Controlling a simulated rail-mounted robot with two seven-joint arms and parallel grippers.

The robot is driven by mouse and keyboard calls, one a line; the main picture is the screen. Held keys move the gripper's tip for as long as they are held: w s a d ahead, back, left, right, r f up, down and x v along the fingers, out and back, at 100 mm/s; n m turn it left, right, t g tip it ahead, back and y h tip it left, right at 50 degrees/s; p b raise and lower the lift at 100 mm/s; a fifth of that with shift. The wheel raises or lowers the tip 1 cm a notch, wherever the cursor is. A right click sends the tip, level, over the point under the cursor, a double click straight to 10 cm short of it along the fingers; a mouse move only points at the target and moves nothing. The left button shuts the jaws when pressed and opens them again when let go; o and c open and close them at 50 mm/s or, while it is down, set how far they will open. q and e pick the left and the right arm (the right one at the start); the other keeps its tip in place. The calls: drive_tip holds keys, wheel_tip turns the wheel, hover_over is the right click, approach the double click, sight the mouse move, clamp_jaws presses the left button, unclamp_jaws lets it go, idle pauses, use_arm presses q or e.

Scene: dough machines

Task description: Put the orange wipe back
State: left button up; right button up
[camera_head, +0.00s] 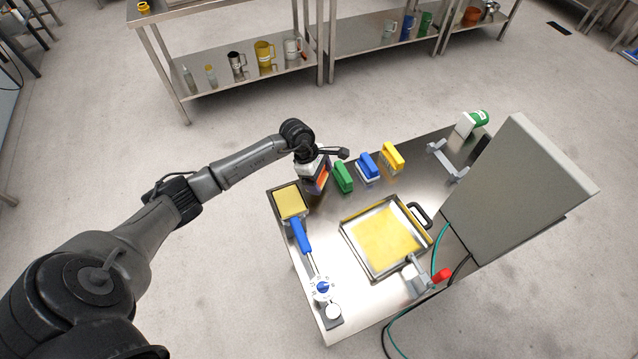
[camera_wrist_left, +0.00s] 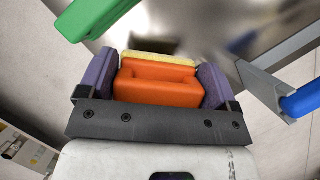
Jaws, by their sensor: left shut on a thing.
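The orange wipe (camera_wrist_left: 158,82) is an orange block-shaped handle with a pale yellow edge, seen between the two purple-padded fingers of my left gripper (camera_wrist_left: 160,85). In the head view my left gripper (camera_head: 318,180) is at the table's far left corner, shut on the orange wipe (camera_head: 321,176). It is just left of the green wipe (camera_head: 343,176). The blue wipe (camera_head: 368,167) and yellow wipe (camera_head: 392,157) stand in the same row further right. Whether the orange wipe touches the table is unclear. My right gripper is not in view.
A large grey panel (camera_head: 520,190) rises at right. Bare table lies before the wipes.

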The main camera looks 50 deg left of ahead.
sight(319, 183)
use_arm(q)
drive_tip(key=shift+a+f, duration=0.15)
drive_tip(key=shift+f, duration=1.95)
drive_tip(key=shift+f+b, duration=0.2)
drive_tip(key=shift+b, duration=0.2)
drive_tip(key=o, duration=0.7)
drive_tip(key=shift+r, duration=0.15)
drive_tip(key=shift+r+p, duration=0.2)
drive_tip(key=shift+p, duration=0.2)
drive_tip(key=v, duration=1.1)
drive_tip(key=shift+s+a+r, duration=0.1)
drive_tip(key=shift+a+r, duration=0.05)
drive_tip(key=shift+r, duration=0.2)
